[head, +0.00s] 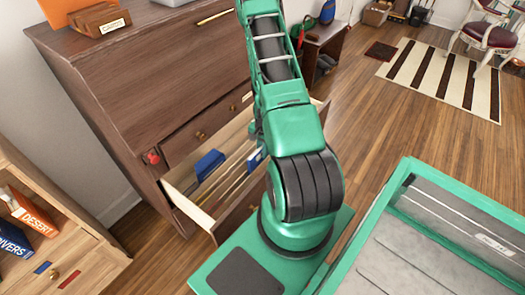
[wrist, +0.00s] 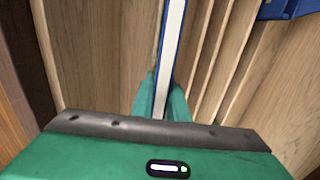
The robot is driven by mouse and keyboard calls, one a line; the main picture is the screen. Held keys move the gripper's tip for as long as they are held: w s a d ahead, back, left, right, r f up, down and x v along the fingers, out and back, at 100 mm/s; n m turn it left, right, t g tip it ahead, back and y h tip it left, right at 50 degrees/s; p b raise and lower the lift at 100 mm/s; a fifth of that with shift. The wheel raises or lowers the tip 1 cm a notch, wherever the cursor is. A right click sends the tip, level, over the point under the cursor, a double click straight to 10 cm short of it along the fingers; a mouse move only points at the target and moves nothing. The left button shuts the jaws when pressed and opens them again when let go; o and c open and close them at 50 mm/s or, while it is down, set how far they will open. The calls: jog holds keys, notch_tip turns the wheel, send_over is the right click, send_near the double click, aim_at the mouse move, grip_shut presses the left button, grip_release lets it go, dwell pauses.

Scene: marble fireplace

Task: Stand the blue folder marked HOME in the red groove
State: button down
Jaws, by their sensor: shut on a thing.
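My gripper (wrist: 160,98) is shut on a thin blue folder (wrist: 172,45), seen edge-on with a white edge between blue sides. In the head view, part of this folder (head: 256,158) shows beside my arm, in the open drawer; the arm hides my gripper there. Its marking cannot be read. Another blue folder (head: 209,163) stands in the drawer to the left; a blue piece (wrist: 288,9) also shows at the wrist view's upper right. A red strip (head: 70,279), which looks like the red groove, lies in the low wooden shelf at lower left, beside a blue strip (head: 42,267).
The open drawer (head: 200,218) has thin wooden dividers and juts from the dark cabinet (head: 130,90). Books marked DESERT (head: 30,212) and RIVERS (head: 12,240) stand on the low shelf.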

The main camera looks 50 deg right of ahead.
jog(key=shift+f, duration=0.2)
jog(key=c, duration=1.6)
grip_release()
jog(key=shift+c, duration=0.2)
jog(key=shift+r, duration=0.1)
jog(key=shift+r, duration=4.45)
